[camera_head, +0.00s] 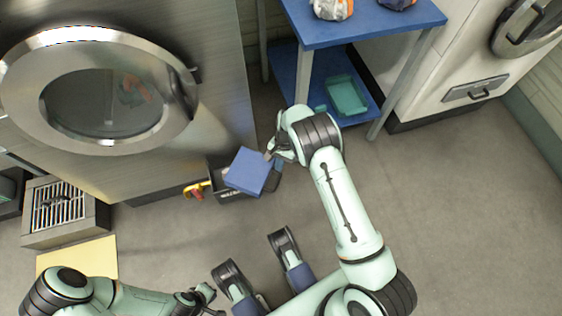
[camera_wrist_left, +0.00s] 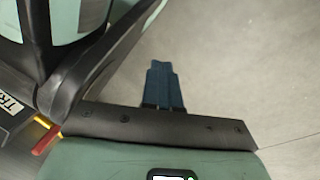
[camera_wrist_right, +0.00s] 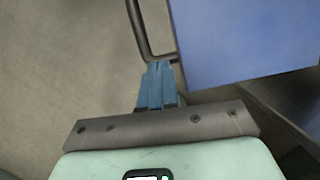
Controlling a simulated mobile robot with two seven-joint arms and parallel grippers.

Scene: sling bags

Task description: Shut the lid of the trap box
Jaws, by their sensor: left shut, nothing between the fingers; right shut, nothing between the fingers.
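The trap box (camera_head: 229,194) is a dark box on the floor in front of the steel washer. Its blue lid (camera_head: 249,170) sits at a tilt over it, with dark box parts showing on both sides; how far it stands open I cannot tell. My right gripper (camera_head: 270,156) is shut and empty by the lid's right edge. In the right wrist view its fingers (camera_wrist_right: 157,85) are beside the blue lid (camera_wrist_right: 245,40) and a dark bar. My left gripper (camera_head: 208,296) is shut and empty, low and well away from the lid. The left wrist view shows its fingers (camera_wrist_left: 162,85) and the box's label (camera_wrist_left: 10,104).
A yellow and red handle (camera_head: 196,189) sticks out left of the box. Floor at right is clear.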

